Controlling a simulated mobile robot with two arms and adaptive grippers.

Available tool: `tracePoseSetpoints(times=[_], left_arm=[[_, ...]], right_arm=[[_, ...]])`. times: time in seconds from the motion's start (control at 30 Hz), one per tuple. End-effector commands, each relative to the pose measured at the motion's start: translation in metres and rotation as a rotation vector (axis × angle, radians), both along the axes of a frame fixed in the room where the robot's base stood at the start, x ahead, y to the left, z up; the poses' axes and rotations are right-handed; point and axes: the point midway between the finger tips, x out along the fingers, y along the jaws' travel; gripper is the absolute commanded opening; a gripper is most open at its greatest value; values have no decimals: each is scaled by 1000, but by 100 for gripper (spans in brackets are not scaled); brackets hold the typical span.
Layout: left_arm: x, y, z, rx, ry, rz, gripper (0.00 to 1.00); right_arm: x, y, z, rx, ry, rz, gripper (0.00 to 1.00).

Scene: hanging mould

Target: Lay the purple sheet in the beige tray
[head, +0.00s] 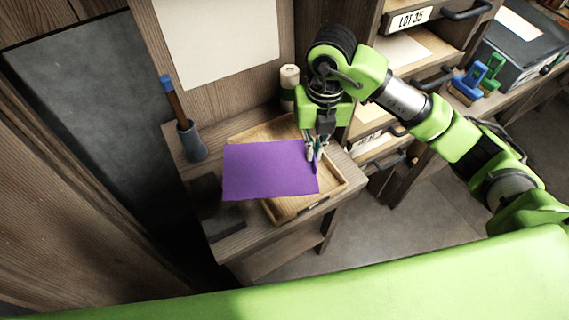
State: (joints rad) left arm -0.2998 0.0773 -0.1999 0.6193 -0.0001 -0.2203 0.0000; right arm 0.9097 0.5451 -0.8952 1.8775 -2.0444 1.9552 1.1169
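The purple sheet (268,171) looks flat and stretches left from my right gripper (314,156). The gripper points down with its fingertips closed on the sheet's right edge. The beige tray (328,186) is a shallow wooden tray on the small wooden table. The sheet covers much of the tray, and its left part reaches past the tray's left side. I cannot tell how high the sheet is above the tray floor. My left gripper is not in view.
A grey cup (190,142) with a blue-tipped brush stands at the table's back left. A pale roll (289,85) stands behind the tray. Shelves with drawers, one marked LOT 35 (409,19), rise at the right. A dark box (515,50) and blue and green clips (482,76) lie further right.

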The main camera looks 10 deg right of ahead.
Motion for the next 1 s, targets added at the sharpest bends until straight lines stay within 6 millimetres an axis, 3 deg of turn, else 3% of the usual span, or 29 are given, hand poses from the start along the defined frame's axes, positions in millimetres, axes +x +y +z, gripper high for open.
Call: tracePoseSetpoints(times=[0.5, 0.77, 1.0], left_arm=[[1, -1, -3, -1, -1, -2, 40], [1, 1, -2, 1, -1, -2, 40], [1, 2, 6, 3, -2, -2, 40]], right_arm=[[5, 9, -20, -11, 9, -930, 0], [6, 10, -27, -14, 12, -1136, 0], [5, 10, -67, -18, 15, -1152, 0]])
